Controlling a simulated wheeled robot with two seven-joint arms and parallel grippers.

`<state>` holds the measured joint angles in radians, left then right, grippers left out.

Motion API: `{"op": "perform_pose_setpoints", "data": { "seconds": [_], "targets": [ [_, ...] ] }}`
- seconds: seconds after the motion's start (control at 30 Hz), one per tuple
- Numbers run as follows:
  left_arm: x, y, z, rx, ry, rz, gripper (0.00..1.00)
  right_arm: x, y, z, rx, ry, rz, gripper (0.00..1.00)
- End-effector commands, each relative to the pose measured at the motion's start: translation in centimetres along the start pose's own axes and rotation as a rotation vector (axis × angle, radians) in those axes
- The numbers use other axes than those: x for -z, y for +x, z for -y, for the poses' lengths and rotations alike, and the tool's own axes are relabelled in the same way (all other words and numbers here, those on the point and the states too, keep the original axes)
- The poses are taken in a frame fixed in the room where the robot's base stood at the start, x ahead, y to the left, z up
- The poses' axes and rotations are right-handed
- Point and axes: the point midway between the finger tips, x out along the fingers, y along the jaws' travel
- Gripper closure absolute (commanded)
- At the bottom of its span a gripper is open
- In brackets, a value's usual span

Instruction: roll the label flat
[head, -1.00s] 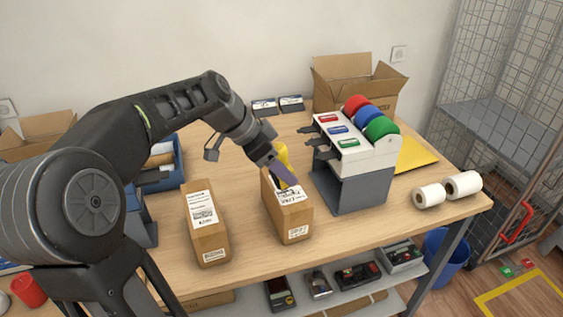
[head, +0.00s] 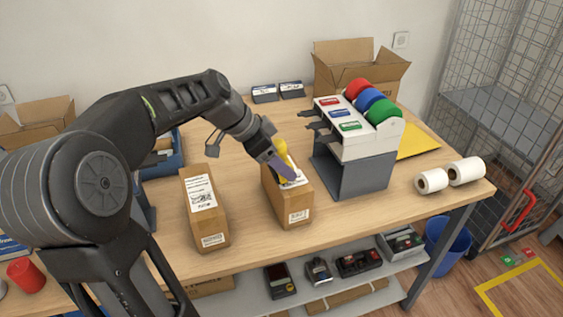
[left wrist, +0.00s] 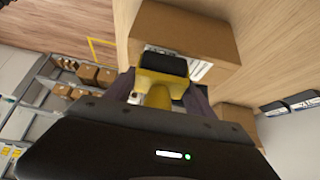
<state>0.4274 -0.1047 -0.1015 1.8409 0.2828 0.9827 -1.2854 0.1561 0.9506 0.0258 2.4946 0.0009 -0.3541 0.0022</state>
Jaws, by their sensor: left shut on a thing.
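My left gripper (head: 284,170) is shut on a yellow-handled roller with a dark roll (left wrist: 163,64). The roller's yellow handle (head: 282,150) also shows in the head view. The roller is at the top of the right-hand brown parcel (head: 291,211), over its white label (head: 299,181). The gripper and roller hide part of that label. In the left wrist view the roll sits against or very close to the parcel (left wrist: 195,28); exact contact I cannot tell. My right gripper is not in view.
A second labelled parcel (head: 206,215) stands to the left. A tape dispenser (head: 357,150) with red, blue and green rolls stands close on the right. White paper rolls (head: 449,175) lie near the table's right end. Bare table lies between the two parcels.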

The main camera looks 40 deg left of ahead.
Motion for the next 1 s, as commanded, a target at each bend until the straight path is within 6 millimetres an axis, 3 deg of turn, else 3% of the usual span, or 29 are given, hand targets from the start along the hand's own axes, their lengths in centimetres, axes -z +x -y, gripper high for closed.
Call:
{"op": "perform_pose_setpoints", "data": {
  "seconds": [0.23,1.0],
  "targets": [
    [0.02,-0.01,0.99,0.001,0.000,-0.001,0.83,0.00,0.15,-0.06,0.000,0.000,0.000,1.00],
    [-0.39,0.60,0.98,0.001,0.000,-0.001,0.83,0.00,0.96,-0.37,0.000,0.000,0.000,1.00]
  ]
}}
